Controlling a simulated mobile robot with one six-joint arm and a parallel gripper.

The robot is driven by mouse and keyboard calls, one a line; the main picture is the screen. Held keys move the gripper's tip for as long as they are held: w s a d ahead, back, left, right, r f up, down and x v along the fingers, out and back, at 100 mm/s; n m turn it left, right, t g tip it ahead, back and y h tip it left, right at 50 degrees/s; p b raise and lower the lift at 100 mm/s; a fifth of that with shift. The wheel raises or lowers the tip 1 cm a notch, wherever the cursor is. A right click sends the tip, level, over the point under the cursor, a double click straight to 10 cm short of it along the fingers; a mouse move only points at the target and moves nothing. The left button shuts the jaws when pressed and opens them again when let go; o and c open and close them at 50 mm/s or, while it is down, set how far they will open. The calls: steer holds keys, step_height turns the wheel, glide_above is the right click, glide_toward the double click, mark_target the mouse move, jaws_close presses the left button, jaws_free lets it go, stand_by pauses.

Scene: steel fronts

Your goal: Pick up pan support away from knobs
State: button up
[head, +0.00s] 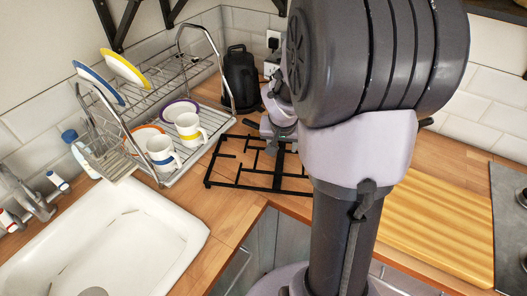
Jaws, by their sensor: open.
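The pan support (232,184), a black metal grid, lies on the wooden counter in the middle of the head view, between the dish rack and my arm. My arm hides part of its right side. My gripper (268,132) is at its far side, over or close to the back bars, and is open with nothing seen in it. I cannot tell whether it touches the bars. A hob (508,215) at the right edge shows dark knobs (523,197), well apart from the pan support.
A dish rack (150,105) with plates and mugs (162,154) stands close left of the pan support. A black kettle-like appliance (240,78) stands behind it. A white sink (100,245) is at front left. A striped wooden board (445,220) lies at right.

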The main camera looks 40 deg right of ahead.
steer(key=b, duration=0.2)
glide_above(280, 162)
steer(key=f, duration=0.4)
steer(key=s+f, duration=0.1)
steer(key=f, duration=0.1)
steer(key=shift+a+f, duration=0.15)
steer(key=f+b, duration=0.1)
steer(key=f, duration=0.1)
steer(key=w+f+b, duration=0.1)
steer(key=f, duration=0.2)
steer(key=shift+f, duration=0.15)
steer(key=shift+w+f, duration=0.1)
steer(key=shift+f, duration=0.05)
jaws_close()
